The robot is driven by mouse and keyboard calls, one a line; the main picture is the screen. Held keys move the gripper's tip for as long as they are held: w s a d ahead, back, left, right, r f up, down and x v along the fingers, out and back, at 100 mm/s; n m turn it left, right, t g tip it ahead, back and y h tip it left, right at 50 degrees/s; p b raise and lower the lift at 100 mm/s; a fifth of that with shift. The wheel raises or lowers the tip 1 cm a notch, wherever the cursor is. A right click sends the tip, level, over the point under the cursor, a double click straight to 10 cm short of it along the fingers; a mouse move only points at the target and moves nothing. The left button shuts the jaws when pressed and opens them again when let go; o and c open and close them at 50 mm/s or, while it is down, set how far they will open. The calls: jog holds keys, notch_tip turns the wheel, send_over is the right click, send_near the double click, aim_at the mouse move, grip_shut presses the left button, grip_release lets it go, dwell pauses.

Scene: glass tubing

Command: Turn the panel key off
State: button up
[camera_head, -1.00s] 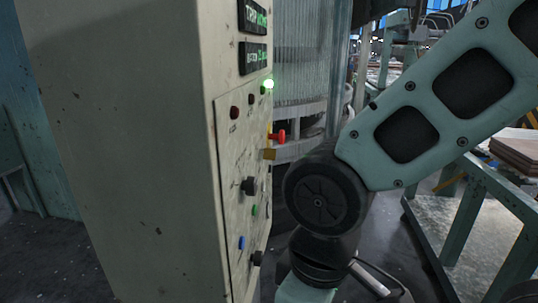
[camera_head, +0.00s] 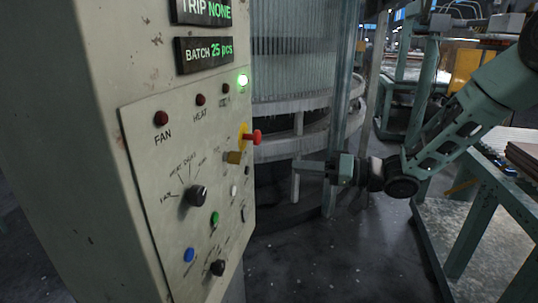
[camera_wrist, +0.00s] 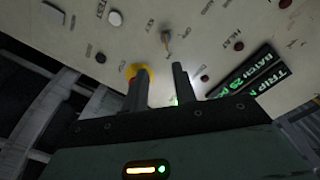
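The panel key (camera_head: 233,157) is a small brass-coloured piece standing out from the cream control panel, just below and left of the red emergency button. In the wrist view the key (camera_wrist: 166,38) is above the fingertips, with small labels around it. My gripper (camera_head: 299,168) is to the right of the panel in the head view, apart from it and pointing left at its face. In the wrist view my gripper (camera_wrist: 160,72) shows two dark fingers with a gap between them and nothing held. I cannot read the key's exact position.
The red emergency button (camera_head: 255,137) on its yellow plate sits close to the key. A work table (camera_head: 475,215) stands at right.

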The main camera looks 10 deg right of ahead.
jog(key=d, duration=0.1)
jog(key=p, duration=0.5)
send_near(241, 156)
jog(key=shift+y, duration=0.4)
jog(key=x, duration=0.6)
jog(key=f+x, duration=0.1)
jog(key=x, duration=0.3)
jog(key=shift+f, duration=0.1)
grip_shut()
